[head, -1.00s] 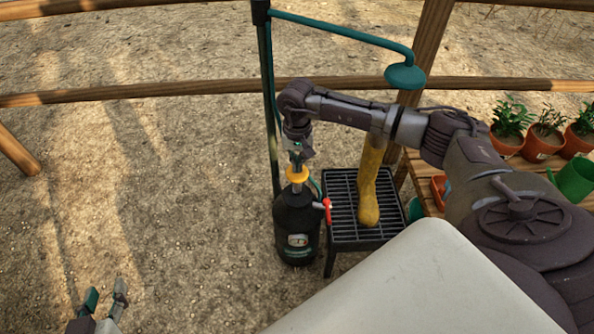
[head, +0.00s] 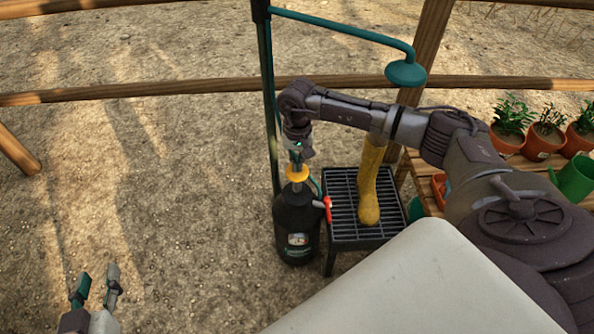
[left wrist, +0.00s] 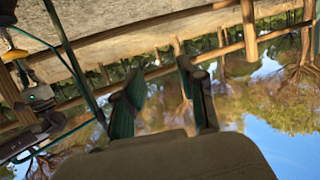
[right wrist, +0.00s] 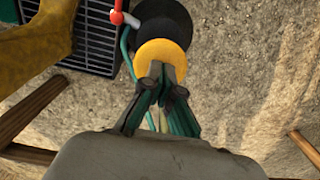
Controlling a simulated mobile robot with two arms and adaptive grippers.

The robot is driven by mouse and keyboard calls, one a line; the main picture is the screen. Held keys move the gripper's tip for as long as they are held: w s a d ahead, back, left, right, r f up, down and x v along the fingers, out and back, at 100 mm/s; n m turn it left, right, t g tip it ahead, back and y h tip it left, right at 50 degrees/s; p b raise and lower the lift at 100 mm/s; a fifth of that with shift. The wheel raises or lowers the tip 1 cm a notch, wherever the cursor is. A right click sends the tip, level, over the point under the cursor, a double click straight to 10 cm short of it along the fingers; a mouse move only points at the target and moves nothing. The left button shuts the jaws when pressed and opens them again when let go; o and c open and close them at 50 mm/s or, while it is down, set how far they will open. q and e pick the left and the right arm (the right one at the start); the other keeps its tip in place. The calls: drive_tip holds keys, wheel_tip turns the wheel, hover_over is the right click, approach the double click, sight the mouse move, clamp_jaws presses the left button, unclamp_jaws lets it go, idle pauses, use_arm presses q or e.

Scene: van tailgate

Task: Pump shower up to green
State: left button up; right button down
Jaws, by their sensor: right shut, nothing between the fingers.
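The shower's black pressure tank (head: 297,222) stands upright on the ground, with a yellow pump knob (head: 297,173) on top and a small gauge (head: 298,240) on its front. The gauge is too small to read. My right gripper (head: 297,158) points down at the knob from above. In the right wrist view, its closed fingertips (right wrist: 162,72) overlap the yellow knob (right wrist: 160,58), with nothing between them. They look in contact with its top. My left gripper (head: 96,284) is open and empty at the lower left, far from the tank; its spread fingers show in the left wrist view (left wrist: 158,90).
A red lever (head: 328,209) sticks out beside the tank. A black slatted stand (head: 345,225) with a yellow boot (head: 368,195) is right of it. A green shower pole (head: 267,100) rises behind, with its head (head: 405,74) overhead. Potted plants (head: 541,143) stand far right. Ground at left is clear.

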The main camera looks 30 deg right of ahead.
sight(297, 174)
drive_tip(key=shift+f+b, duration=0.5)
drive_tip(key=shift+f, duration=0.2)
drive_tip(key=shift+s+f+b, duration=0.1)
drive_tip(key=shift+f+b, duration=0.3)
drive_tip(key=shift+f, duration=0.2)
drive_tip(key=shift+f+b, duration=0.5)
drive_tip(key=shift+f, duration=0.15)
use_arm(q)
drive_tip(key=shift+s+d+r+t+h, duration=0.8)
drive_tip(key=shift+r+t+h, duration=0.9)
drive_tip(key=shift+r+t, duration=4.3)
use_arm(e)
drive_tip(key=shift+f+b, duration=0.45)
drive_tip(key=shift+f, duration=0.1)
drive_tip(key=shift+r, duration=0.35)
drive_tip(key=shift+r+p, duration=1.3)
drive_tip(key=shift+r, duration=0.2)
drive_tip(key=shift+r+p, duration=0.55)
drive_tip(key=shift+r, duration=0.25)
use_arm(q)
wheel_tip(297, 174, down, 12)
drive_tip(key=w+a+g+y, duration=0.1)
drive_tip(key=g+y, duration=0.2)
drive_tip(key=g, duration=0.9)
drive_tip(key=shift+w+a+f, duration=0.15)
drive_tip(key=shift+w+a, duration=0.1)
drive_tip(key=shift+a, duration=0.1)
use_arm(e)
drive_tip(key=shift+r, duration=0.2)
